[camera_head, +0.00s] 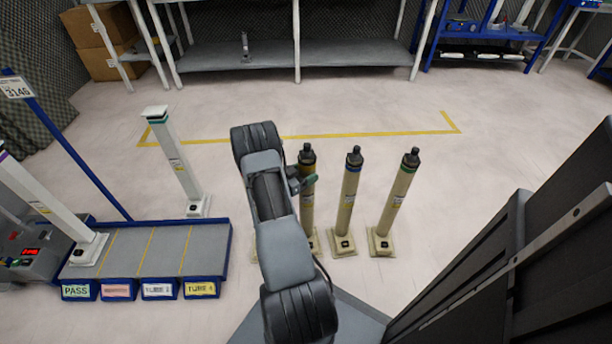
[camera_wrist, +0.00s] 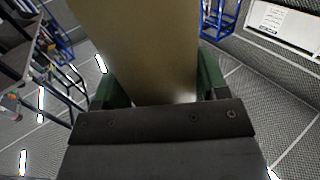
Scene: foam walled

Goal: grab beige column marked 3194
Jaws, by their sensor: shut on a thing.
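My gripper (camera_head: 303,184) is at the upper part of a beige column (camera_head: 307,207) with a dark top and a yellow-orange band. That column is upright, and its base is partly hidden by my arm. In the wrist view, the gripper's green fingers (camera_wrist: 155,88) are shut on a beige column (camera_wrist: 152,45), one finger on each side. Two similar beige columns stand to the right, one with a blue band (camera_head: 348,200) and one with a green band (camera_head: 397,195). I cannot read a number on any of them.
A piece of another base shows left of my arm, mostly hidden. A white column (camera_head: 176,160) stands at the left, by a blue-edged platform (camera_head: 210,245) with bins. A second white column (camera_head: 45,200) is further left. Open floor lies behind the columns, up to shelves (camera_head: 350,55).

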